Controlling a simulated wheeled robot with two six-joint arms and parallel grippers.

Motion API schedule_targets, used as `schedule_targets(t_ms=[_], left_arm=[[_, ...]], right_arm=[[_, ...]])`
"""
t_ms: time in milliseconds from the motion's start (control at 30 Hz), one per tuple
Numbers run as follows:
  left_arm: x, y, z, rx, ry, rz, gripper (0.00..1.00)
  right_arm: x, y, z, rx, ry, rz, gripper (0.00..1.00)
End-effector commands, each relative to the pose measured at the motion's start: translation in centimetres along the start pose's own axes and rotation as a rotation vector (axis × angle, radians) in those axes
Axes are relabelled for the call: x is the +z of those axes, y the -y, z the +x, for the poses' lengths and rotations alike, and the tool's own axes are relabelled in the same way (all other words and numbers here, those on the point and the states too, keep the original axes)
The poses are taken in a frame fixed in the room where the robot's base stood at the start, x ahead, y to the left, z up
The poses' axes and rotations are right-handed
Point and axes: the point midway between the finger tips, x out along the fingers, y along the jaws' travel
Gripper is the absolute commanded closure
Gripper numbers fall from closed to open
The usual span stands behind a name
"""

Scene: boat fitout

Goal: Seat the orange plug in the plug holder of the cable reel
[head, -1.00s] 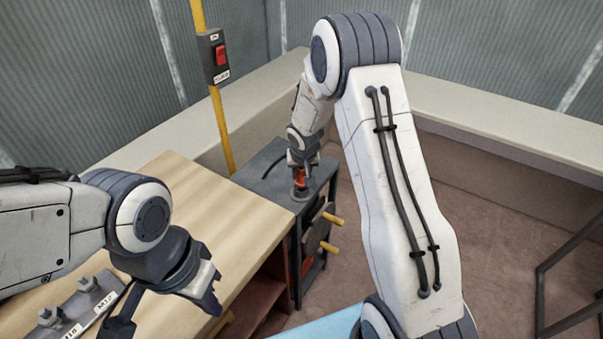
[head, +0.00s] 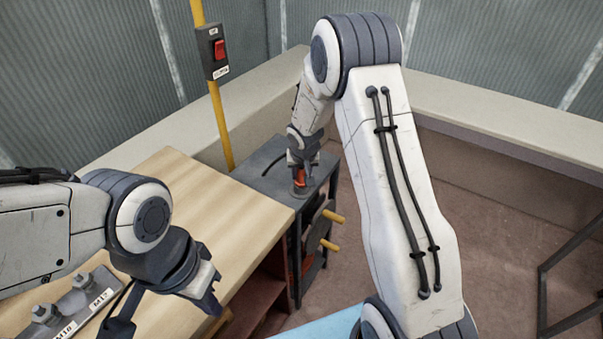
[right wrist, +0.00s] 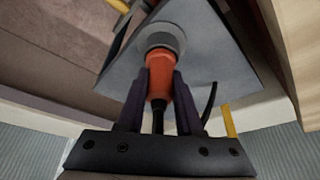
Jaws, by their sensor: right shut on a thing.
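The orange plug (right wrist: 159,82) is between the two dark fingers of my right gripper (right wrist: 160,88), with a black cable leaving its rear. Its front end meets the round grey plug holder (right wrist: 168,41) on top of the cable reel; how deep it sits is hidden. In the head view, the plug (head: 299,177) stands roughly upright over the grey top of the cable reel (head: 265,178), under my right gripper (head: 299,172). My left gripper (head: 205,298) hangs empty over the wooden bench's near edge; its finger gap is unclear.
The wooden bench (head: 190,205) stands left of the reel. A metal bracket with bolts and labels (head: 75,308) lies near my left arm. Yellow handles (head: 333,216) stick out from the reel's side.

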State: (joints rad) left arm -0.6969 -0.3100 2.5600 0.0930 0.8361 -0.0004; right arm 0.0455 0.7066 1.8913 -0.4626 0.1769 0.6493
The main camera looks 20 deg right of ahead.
Motion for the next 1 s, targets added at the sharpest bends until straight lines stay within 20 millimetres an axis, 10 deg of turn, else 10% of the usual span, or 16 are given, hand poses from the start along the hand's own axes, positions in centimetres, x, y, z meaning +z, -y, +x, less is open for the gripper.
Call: schedule_targets(t_ms=[100, 133, 200, 633, 1000], left_arm=[[0.0, 0.0, 0.0, 0.0, 0.0, 0.0, 1.0], [0.0, 0.0, 0.0, 0.0, 0.0, 0.0, 1.0], [0.0, 0.0, 0.0, 0.0, 0.0, 0.0, 1.0], [0.0, 0.0, -0.1, 0.0, 0.0, 0.0, 1.0], [0.0, 0.0, -0.5, 0.0, 0.0, 0.0, 1.0]], right_arm=[[-0.1, 0.0, -0.1, 0.0, -0.001, 0.0, 1.0], [-0.1, 0.0, -0.1, 0.0, -0.001, 0.0, 0.58], [-0.1, 0.0, -0.1, 0.0, -0.001, 0.0, 0.31], [-0.1, 0.0, -0.9, 0.0, -0.001, 0.001, 0.31], [-0.1, 0.0, -7.9, -0.001, -0.005, 0.0, 0.31]])
